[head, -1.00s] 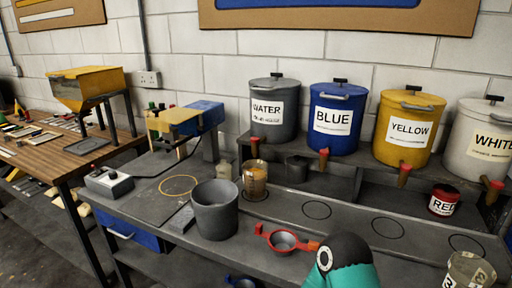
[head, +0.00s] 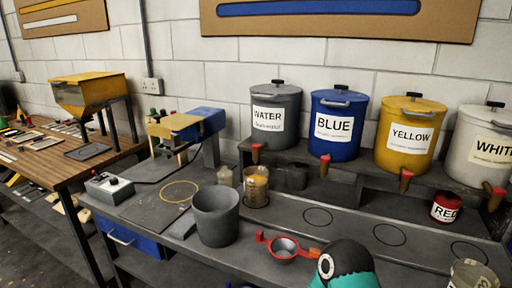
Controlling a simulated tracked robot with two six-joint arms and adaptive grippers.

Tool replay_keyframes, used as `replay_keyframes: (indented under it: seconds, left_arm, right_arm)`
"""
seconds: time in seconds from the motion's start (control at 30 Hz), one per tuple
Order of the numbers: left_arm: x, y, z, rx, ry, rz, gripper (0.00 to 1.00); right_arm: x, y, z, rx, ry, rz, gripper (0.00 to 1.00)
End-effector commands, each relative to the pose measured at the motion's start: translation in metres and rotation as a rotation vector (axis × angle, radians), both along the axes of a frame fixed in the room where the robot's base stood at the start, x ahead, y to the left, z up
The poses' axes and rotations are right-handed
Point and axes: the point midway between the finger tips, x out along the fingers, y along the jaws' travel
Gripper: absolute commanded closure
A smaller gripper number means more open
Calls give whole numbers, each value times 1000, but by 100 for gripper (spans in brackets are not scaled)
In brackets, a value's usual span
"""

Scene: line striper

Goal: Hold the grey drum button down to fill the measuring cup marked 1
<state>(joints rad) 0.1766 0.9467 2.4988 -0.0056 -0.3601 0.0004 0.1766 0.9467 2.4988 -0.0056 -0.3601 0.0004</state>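The grey drum (head: 275,122), labelled WATER, stands at the left end of the raised shelf. Its tap has a red button (head: 256,147) at the front. A clear measuring cup (head: 256,187) with an amber tint stands upright on the bench below that tap. I cannot read a number on it, nor tell how full it is. Another cup (head: 473,275), with dark markings, is cut off at the lower right. Neither of my grippers shows in the head view.
Blue (head: 336,125), yellow (head: 409,134) and white (head: 480,145) drums stand right of the grey one. A grey bucket (head: 216,216), a red-handled pan (head: 284,249) and a red tin (head: 447,208) are on the bench. Bare ringed spots lie below the other taps.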

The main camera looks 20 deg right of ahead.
Motion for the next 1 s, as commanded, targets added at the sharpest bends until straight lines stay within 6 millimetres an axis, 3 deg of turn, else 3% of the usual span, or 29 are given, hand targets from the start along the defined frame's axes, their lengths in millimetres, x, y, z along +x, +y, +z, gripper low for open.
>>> replay_keyframes:
  seconds: [0.17,0.37,1.0]
  left_arm:
    - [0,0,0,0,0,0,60]
    - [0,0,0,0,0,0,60]
    - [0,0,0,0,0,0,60]
  right_arm:
    - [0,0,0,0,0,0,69]
    - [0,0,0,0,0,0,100]
    - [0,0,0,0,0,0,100]
